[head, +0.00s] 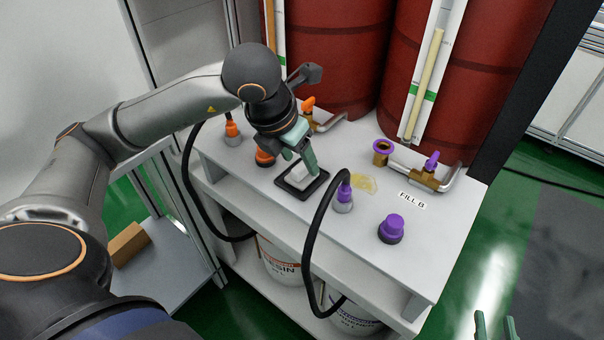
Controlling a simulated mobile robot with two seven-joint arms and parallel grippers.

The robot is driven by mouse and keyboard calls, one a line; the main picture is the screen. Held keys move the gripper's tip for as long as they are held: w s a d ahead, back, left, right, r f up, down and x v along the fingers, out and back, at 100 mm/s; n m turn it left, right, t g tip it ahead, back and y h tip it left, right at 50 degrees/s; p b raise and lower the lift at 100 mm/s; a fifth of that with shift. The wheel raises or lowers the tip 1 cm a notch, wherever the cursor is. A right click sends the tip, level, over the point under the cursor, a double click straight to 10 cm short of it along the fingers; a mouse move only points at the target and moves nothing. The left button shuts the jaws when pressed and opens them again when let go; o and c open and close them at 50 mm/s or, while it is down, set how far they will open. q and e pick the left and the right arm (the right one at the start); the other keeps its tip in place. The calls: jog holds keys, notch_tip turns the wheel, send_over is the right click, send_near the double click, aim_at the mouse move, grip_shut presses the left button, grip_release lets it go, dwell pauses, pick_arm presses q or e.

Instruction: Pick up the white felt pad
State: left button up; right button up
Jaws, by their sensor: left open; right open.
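The white felt pad (299,177) lies in a small black tray (290,189) on the white bench top. My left gripper (303,165) points down over the pad from above, with its green fingers close to it. Its jaws are open, and the near parts of the gripper hide some of the pad's far side. I cannot tell whether the fingertips touch the pad. My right gripper (495,326) shows only as green fingertips at the bottom right edge, open and away from the bench.
A black hose with a purple fitting (344,193) rises close right of the tray. A yellowish spill (363,184), a purple cap (392,228), brass valves (425,176) and a FILL B label (412,200) lie further right. Red drums (460,60) stand behind.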

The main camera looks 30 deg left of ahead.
pick_arm(q)
jog(key=shift+w+f, duration=0.25)
jog(key=shift+f, duration=0.4)
pick_arm(e)
jog(key=shift+w+r+t, duration=0.15)
jog(key=shift+r+t, duration=0.25)
jog(key=shift+r, duration=0.55)
pick_arm(q)
grip_shut()
